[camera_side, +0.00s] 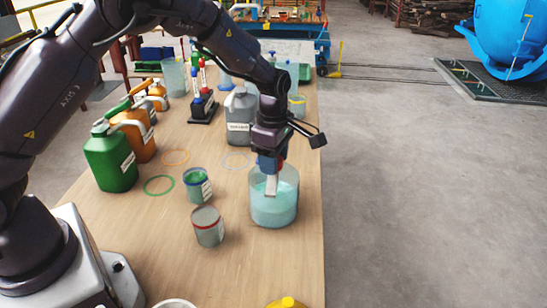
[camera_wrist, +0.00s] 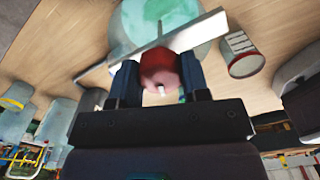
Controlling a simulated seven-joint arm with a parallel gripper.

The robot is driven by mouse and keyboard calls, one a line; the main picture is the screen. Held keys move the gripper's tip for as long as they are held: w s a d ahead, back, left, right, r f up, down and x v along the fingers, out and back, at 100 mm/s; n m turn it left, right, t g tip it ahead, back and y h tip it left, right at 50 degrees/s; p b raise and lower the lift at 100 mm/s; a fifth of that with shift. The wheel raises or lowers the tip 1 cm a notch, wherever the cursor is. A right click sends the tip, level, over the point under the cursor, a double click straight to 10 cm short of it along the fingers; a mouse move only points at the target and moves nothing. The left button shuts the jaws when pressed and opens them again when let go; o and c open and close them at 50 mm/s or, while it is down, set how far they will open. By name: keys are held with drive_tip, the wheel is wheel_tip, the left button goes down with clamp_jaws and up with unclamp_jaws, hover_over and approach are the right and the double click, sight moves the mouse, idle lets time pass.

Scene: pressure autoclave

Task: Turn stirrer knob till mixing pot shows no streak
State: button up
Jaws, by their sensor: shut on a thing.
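The mixing pot (camera_side: 274,208) is a clear vessel of pale teal liquid near the table's right edge. In the wrist view the pot (camera_wrist: 200,52) is partly cut off, and the liquid (camera_wrist: 150,14) shows uneven lighter and darker green tones. A metal bar (camera_wrist: 207,33) crosses above its mouth; the bar also shows in the side view (camera_side: 271,186). My gripper (camera_side: 271,163) points down over the pot. In the wrist view its two blue fingers (camera_wrist: 160,75) are shut on the red stirrer knob (camera_wrist: 160,68). The lower part of the stirrer is hidden.
A red-rimmed cup (camera_side: 207,226) and a green-filled cup (camera_side: 197,185) stand left of the pot. A grey jug (camera_side: 240,117) stands behind it, and a green jug (camera_side: 110,158) at the left. Bare table lies in front of the pot.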

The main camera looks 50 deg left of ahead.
drive_tip(key=shift+r+n, duration=0.1)
drive_tip(key=shift+n, duration=0.6)
drive_tip(key=o, duration=0.9)
wheel_tip(320, 180, up, 13)
drive_tip(key=shift+f, duration=0.1)
